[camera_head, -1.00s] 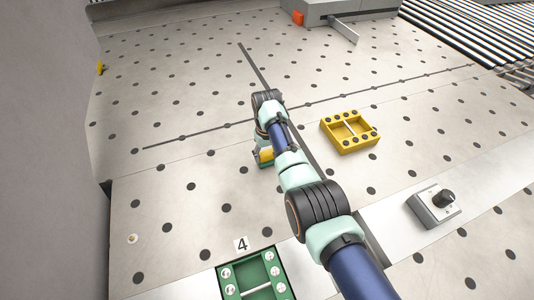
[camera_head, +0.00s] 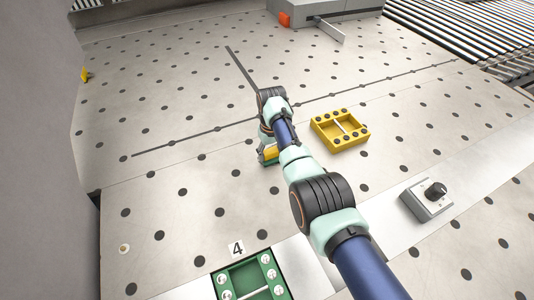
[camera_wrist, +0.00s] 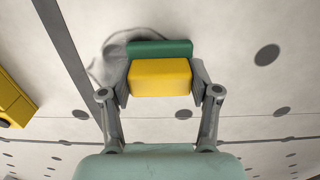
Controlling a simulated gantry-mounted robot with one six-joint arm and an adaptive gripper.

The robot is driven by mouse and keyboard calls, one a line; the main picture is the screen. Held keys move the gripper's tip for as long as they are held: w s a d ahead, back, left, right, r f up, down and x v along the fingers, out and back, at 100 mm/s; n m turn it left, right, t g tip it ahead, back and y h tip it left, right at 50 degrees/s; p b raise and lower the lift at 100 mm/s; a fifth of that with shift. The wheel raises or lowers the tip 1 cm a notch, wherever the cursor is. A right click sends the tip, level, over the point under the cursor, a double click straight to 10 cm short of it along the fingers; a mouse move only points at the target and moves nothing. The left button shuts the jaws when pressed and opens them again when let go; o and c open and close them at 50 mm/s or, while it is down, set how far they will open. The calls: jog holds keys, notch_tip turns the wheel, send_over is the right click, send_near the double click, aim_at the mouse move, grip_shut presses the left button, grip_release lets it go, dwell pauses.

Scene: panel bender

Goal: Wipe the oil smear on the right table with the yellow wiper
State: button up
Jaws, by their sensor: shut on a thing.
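My gripper (camera_wrist: 160,85) is shut on the yellow wiper (camera_wrist: 160,78), a yellow block with a green pad along its far side. In the head view the wiper (camera_head: 271,152) shows just below my wrist, over the perforated table and left of the yellow tray. In the wrist view a grey, curved smear (camera_wrist: 105,66) lies on the table beside and beyond the wiper; part of it is hidden behind the wiper and a finger. I cannot tell whether the pad touches the table.
A yellow tray (camera_head: 328,144) with dark round parts stands to the right of my wrist. A green tray (camera_head: 235,272) by the label 4 (camera_head: 237,249) is at the front. A grey box with a black knob (camera_head: 428,204) stands at right. The table left of my gripper is clear.

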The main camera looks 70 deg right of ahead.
jog(key=shift+s+d+f+b, duration=0.15)
jog(key=shift+s+d+b, duration=0.65)
jog(key=shift+s+d, duration=0.2)
jog(key=shift+s+d+f+b, duration=0.1)
jog(key=shift+s+d+b, duration=0.7)
jog(key=shift+s+d, duration=0.2)
jog(key=shift+s+d+r, duration=0.2)
jog(key=shift+s+d, duration=0.1)
jog(key=shift+s+d+f+b, duration=0.1)
jog(key=shift+f+b, duration=0.05)
jog(key=shift+b, duration=0.4)
jog(key=shift+s+d+f+b, duration=0.2)
jog(key=shift+s+d+b, duration=0.4)
jog(key=shift+b, duration=0.45)
jog(key=shift+s+d+r+b, duration=0.15)
jog(key=shift+s+d+b, duration=0.4)
jog(key=shift+b, duration=0.6)
jog(key=shift+w+a+r+p, duration=0.25)
jog(key=shift+r+p, duration=0.1)
jog(key=shift+p, duration=0.85)
jog(key=w+a+p, duration=0.1)
jog(key=p, duration=0.1)
jog(key=shift+w+a+p, duration=0.15)
jog(key=shift+a+p, duration=0.05)
jog(key=shift+p, duration=0.15)
jog(key=shift+w+a+f+p, duration=0.2)
jog(key=shift+w+a+p, duration=0.2)
jog(key=shift+w, duration=0.1)
